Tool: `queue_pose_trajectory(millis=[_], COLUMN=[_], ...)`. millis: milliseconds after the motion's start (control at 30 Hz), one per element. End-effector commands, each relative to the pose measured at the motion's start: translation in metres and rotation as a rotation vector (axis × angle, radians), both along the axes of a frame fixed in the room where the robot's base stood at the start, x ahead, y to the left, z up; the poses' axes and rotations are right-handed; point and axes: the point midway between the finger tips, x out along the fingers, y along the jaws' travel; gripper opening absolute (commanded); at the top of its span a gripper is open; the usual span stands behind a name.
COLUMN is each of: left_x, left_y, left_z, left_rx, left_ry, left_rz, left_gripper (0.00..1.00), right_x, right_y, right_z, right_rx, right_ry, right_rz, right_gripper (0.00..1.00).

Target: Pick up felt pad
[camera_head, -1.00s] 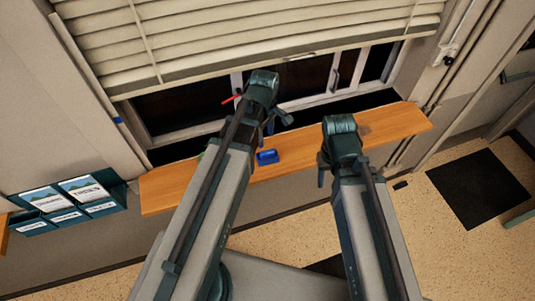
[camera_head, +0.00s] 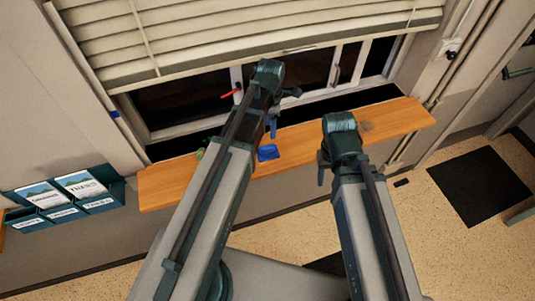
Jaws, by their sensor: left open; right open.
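A small blue item (camera_head: 268,153) lies on the wooden sill; I cannot tell whether it is the felt pad. A dull brownish patch (camera_head: 366,126) shows on the sill further right, and I cannot tell whether it is a flat pad or a mark in the wood. My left gripper (camera_head: 281,111) is open and empty, its lower finger just above the blue item in the picture. My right gripper (camera_head: 341,166) is open over the sill's front edge, between the blue item and the patch. My arms hide parts of the sill.
The wooden sill (camera_head: 170,183) runs under the window and its lowered blinds (camera_head: 250,30). A green thing (camera_head: 200,153) sits partly behind my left arm. A red thing (camera_head: 231,92) shows near the window frame. A leaflet rack (camera_head: 98,205) hangs at left. The sill's right end is clear.

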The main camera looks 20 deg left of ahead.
Motion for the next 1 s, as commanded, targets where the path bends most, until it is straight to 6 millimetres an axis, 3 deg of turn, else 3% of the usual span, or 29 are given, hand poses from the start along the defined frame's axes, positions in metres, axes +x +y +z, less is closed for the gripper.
queue_pose_trajectory(millis=[33, 400, 767, 1000], left_x=[0.0, 0.0, 0.0, -0.001], left_y=[0.0, 0.0, 0.0, 0.002], left_z=[-0.014, -0.065, -0.071, -0.095], left_rx=[0.0, 0.0, 0.0, 0.0], left_ry=[0.0, 0.0, 0.0, 0.0], left_rz=[0.0, -0.001, -0.001, -0.001], left_gripper=[0.62, 0.62, 0.62, 0.62], right_x=[0.0, 0.001, 0.001, 0.001], right_y=[0.0, 0.0, 0.0, 0.0], right_z=[-0.014, -0.065, -0.071, -0.095], right_rx=[0.0, 0.001, 0.0, -0.001], right_ry=[0.0, -0.003, -0.003, -0.003], right_rz=[0.0, -0.002, -0.001, 0.003], right_gripper=[0.5, 0.5, 0.5, 0.5])
